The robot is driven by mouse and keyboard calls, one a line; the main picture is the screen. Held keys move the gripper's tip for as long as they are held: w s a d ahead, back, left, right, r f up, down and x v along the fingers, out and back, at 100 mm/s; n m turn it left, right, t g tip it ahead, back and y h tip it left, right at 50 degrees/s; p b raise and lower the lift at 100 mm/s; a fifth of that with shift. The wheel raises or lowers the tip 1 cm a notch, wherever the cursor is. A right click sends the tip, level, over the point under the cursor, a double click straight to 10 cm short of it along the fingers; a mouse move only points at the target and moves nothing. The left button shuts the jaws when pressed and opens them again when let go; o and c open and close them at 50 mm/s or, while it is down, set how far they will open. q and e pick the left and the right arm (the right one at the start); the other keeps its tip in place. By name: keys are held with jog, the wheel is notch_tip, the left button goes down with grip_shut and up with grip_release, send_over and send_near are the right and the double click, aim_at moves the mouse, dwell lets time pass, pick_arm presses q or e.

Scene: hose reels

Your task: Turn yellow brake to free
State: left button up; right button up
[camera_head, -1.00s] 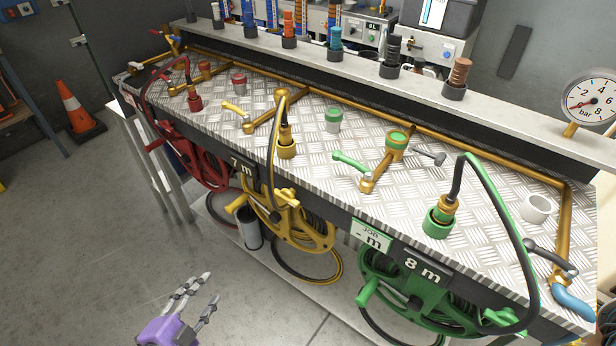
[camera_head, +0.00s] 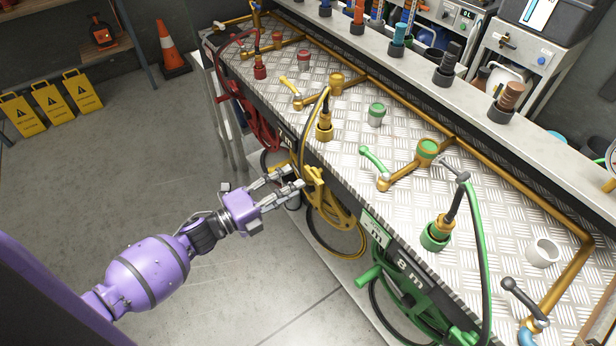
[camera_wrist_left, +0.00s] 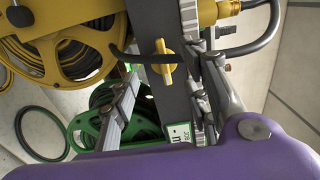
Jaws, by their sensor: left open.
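My left gripper (camera_head: 292,180) is open and empty. In the head view its fingers reach toward the front of the bench at the yellow hose reel (camera_head: 328,210). In the left wrist view the yellow brake appears to be the yellow T-shaped knob (camera_wrist_left: 165,62) on the bench's dark front. It shows between my two fingers, and no contact is visible. The yellow reel (camera_wrist_left: 62,50) shows beside it, partly cut off. I cannot read the brake's setting. My right gripper is not in view.
The green reel (camera_head: 405,285) hangs to the right, the red reel (camera_head: 255,118) to the left. A yellow hose nozzle (camera_head: 325,125) and a yellow valve lever (camera_head: 290,88) stand on the checkered metal bench top (camera_head: 345,150).

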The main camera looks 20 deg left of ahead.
aim_at(310, 176)
pick_arm(q)
jog(key=x, duration=0.4)
jog(key=shift+w+d+r, duration=0.15)
jog(key=shift+w+d, duration=0.05)
jog(key=shift+d, duration=0.05)
jog(key=shift+w+d, duration=0.25)
jog(key=shift+w, duration=0.05)
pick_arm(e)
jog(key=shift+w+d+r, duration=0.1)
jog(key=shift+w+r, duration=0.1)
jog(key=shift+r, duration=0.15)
pick_arm(q)
jog(key=c, duration=1)
